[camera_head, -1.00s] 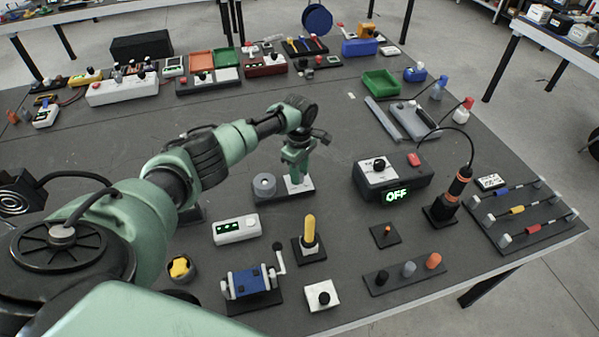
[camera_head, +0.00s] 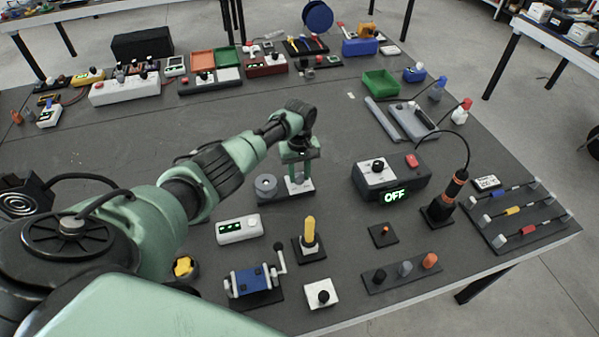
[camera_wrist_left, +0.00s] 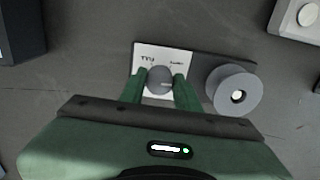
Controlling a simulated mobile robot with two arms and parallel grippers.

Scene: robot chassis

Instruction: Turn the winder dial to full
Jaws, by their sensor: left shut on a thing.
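The winder has a grey spool (camera_head: 266,186) and a white dial plate (camera_wrist_left: 178,57) on one dark base. My left gripper (camera_head: 299,178) points down over the plate, right of the spool in the head view. In the left wrist view its two green fingers (camera_wrist_left: 159,86) are shut on the dial, one on each side. The head view mostly hides the dial behind the fingers. My right gripper is not in view.
A black box reading OFF (camera_head: 391,181) stands right of the winder. A white display box (camera_head: 238,229), a yellow-handled stand (camera_head: 309,235) and a blue crank device (camera_head: 252,281) are nearer. Bare table lies behind the winder.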

